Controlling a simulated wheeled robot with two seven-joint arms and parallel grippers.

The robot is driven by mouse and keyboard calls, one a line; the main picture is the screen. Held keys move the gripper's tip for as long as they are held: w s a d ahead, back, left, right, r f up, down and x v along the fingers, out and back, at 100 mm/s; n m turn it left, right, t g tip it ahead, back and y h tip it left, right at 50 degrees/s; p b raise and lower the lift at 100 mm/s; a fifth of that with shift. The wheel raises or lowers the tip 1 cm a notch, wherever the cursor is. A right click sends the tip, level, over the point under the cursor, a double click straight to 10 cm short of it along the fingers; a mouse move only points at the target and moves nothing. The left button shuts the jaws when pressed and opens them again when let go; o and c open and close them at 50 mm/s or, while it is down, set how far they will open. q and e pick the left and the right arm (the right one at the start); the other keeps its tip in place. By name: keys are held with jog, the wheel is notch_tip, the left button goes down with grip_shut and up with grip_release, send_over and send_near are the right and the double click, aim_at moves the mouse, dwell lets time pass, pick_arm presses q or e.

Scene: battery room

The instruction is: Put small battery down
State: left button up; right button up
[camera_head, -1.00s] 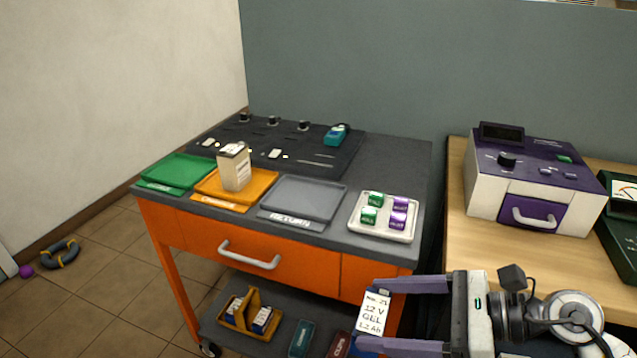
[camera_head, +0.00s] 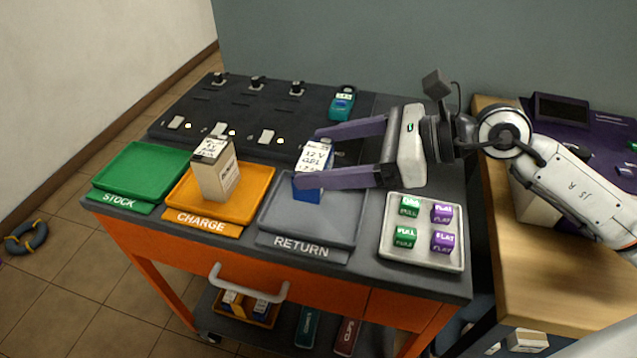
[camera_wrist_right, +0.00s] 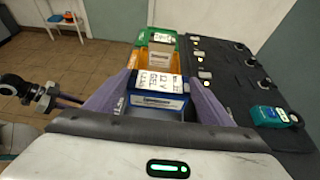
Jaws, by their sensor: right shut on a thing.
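My right gripper (camera_head: 312,163) is shut on a small battery (camera_head: 309,188), blue below with a white top marked "12 V GEL". The battery is upright over the grey RETURN tray (camera_head: 337,220); whether its base touches the tray I cannot tell. The right wrist view also shows the battery (camera_wrist_right: 157,100) between the purple fingers. A beige battery (camera_head: 216,178) stands in the orange CHARGE tray (camera_head: 262,183). The green STOCK tray (camera_head: 140,168) is empty. My left gripper is not in view.
A white tray (camera_head: 392,257) with green and purple blocks sits right of RETURN. Behind the trays is a dark panel (camera_head: 185,105) with a teal meter (camera_head: 342,103). A wooden bench (camera_head: 540,285) with a purple device (camera_head: 570,125) stands at the right.

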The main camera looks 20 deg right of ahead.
notch_tip(320, 180, down, 3)
jog(key=shift+r, duration=0.1)
notch_tip(320, 180, down, 3)
jog(key=shift+f, duration=0.3)
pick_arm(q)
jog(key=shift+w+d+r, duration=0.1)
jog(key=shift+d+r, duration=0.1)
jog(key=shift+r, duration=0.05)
pick_arm(e)
jog(key=shift+f, duration=0.15)
jog(key=o, duration=1.5)
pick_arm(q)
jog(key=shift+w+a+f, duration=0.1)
